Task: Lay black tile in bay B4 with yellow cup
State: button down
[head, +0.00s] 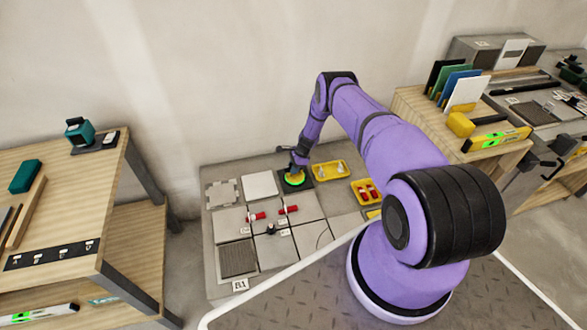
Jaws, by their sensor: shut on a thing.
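My gripper (294,160) is at the far side of the low grey slab (222,262), pointing down. It is shut on the yellow cup (295,180), a round yellow piece with a bright green top. The cup is on or just above the black tile (283,187), at the back of the slab, right of a white tile (260,185). I cannot tell whether the black tile lies flat or is held slightly up. The bay's label there is not readable; a B1 label (240,285) shows at the front left corner.
Red-handled pieces (288,210) and a small dark piece (271,229) sit on the tiles. Yellow trays (331,170) lie right of the black tile. A workbench (60,180) stands left; another bench with upright coloured tiles (462,92) stands right. A wall is close behind.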

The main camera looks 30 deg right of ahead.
dwell(0.5)
jog(key=shift+r, duration=5.05)
jog(key=s+a, duration=0.2)
jog(key=s, duration=0.7)
jog(key=s+a, duration=0.3)
jog(key=s, duration=0.7)
jog(key=shift+a, duration=0.25)
